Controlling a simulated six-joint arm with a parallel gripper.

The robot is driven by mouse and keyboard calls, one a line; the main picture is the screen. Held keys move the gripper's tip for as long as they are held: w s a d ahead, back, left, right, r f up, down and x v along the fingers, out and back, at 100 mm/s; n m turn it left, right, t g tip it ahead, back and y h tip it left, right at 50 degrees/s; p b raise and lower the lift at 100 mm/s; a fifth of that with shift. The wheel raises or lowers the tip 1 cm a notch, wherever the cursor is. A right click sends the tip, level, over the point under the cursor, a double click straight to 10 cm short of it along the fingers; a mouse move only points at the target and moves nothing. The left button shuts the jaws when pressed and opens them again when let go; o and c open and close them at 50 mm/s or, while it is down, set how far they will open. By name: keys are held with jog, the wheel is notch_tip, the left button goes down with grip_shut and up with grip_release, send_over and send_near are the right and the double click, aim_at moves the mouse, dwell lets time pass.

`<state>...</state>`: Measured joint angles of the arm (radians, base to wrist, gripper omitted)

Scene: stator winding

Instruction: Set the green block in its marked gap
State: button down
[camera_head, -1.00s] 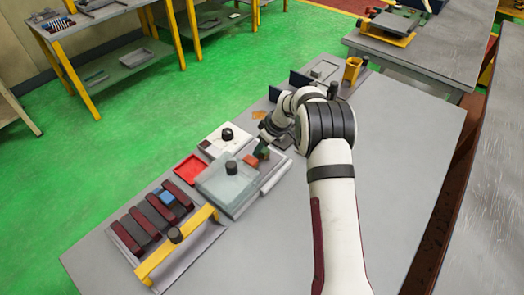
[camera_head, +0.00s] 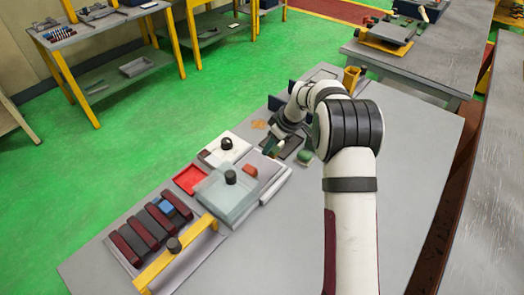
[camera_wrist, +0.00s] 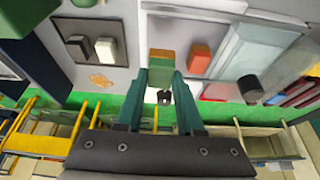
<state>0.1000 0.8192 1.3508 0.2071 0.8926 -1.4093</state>
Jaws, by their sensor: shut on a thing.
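My gripper (camera_wrist: 162,78) is shut on a block (camera_wrist: 161,57) with a green face and an orange-brown lower part. The block sits between two teal fingers in the wrist view. In the head view my gripper (camera_head: 272,148) is above the bench between the pale tray and a dark tray, and the held block is small there. An orange block (camera_head: 250,170) sits beside the clear cover, and it also shows in the wrist view (camera_wrist: 198,58). I cannot make out a marked gap.
The clear cover (camera_head: 222,197) with a black knob stands left of the orange block. A red tray (camera_head: 189,179) and a rack of dark red and grey bars (camera_head: 140,236) under a yellow bar lie further left. The dark tray (camera_head: 290,146) is at right. The bench's right side is clear.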

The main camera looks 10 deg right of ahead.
jog(key=s+d+r, duration=0.4)
jog(key=d+r, duration=0.1)
jog(key=d, duration=0.2)
jog(key=s+a+r+m+t+h, duration=0.1)
jog(key=s+a+r+m, duration=0.3)
jog(key=s+r, duration=0.2)
jog(key=s+a+r+m+h, duration=0.2)
jog(key=s+a+r+m, duration=0.1)
jog(key=s+r, duration=0.35)
jog(key=w+a+f+n+y, duration=0.15)
jog(key=a+f, duration=0.25)
jog(key=a, duration=0.6)
jog(key=w+a+f+n, duration=0.2)
jog(key=a+f, duration=0.2)
jog(key=a, duration=0.6)
jog(key=shift+s+a+f+n+g+y, duration=0.2)
jog(key=shift+s+a+f+n, duration=0.45)
jog(key=shift+a+f, duration=1.6)
jog(key=shift+s+a+f+n+g+y, duration=0.25)
jog(key=shift+s+a+f+n, duration=0.35)
jog(key=shift+a+f, duration=1.65)
jog(key=shift+s+a+f+n+g+y, duration=0.1)
jog(key=shift+s+a+f+n+y, duration=0.4)
jog(key=shift+a+f, duration=1.7)
jog(key=shift+s+a+r, duration=0.25)
jog(key=shift+a+r, duration=0.25)
jog(key=shift+a, duration=0.1)
jog(key=shift+f, duration=0.45)
jog(key=shift+f, duration=0.1)
